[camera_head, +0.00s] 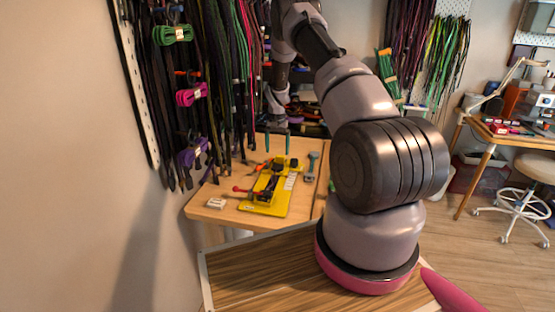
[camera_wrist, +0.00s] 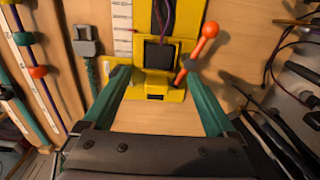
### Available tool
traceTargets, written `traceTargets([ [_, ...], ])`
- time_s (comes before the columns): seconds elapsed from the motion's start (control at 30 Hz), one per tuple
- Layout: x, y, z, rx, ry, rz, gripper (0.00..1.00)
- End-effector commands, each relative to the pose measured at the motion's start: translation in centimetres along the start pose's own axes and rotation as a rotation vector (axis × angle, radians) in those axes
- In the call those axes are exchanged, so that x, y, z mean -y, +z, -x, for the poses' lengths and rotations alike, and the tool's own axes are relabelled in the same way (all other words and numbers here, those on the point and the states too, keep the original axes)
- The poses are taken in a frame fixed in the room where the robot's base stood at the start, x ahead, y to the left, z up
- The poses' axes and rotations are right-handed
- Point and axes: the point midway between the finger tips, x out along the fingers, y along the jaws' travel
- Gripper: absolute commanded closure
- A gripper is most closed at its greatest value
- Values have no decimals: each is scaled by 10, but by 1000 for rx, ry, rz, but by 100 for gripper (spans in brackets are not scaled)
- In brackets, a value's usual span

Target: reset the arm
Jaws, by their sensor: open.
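My gripper (camera_head: 277,143) hangs above the wooden workbench in the head view, its two green fingers pointing down and apart. In the wrist view the green fingers of my gripper (camera_wrist: 160,98) are spread wide with nothing held between them. Ahead of them lies a yellow braiding fixture (camera_wrist: 183,50) with a black block, a ruler strip and a lever with an orange-red knob. The yellow fixture also shows on the bench in the head view (camera_head: 262,207). I cannot tell the exact height of the fingers above the bench.
Hanging cords (camera_head: 225,75) crowd the wall behind and left of the bench (camera_head: 223,217). A grey-green tool (camera_head: 311,167) lies right of the fixture, and a small white block (camera_head: 216,203) lies left. A second desk (camera_head: 515,137) and a stool (camera_head: 538,168) stand far right.

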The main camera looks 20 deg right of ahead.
Motion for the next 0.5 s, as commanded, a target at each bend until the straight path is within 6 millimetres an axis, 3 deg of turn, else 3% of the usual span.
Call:
traceTargets([
  [0.1, -1, 0, 20, -1, 0, -1, 9],
  [0.4, -2, 0, 38, 0, 1, -2, 9],
  [0.5, 0, 2, 57, -11, -11, 0, 9],
])
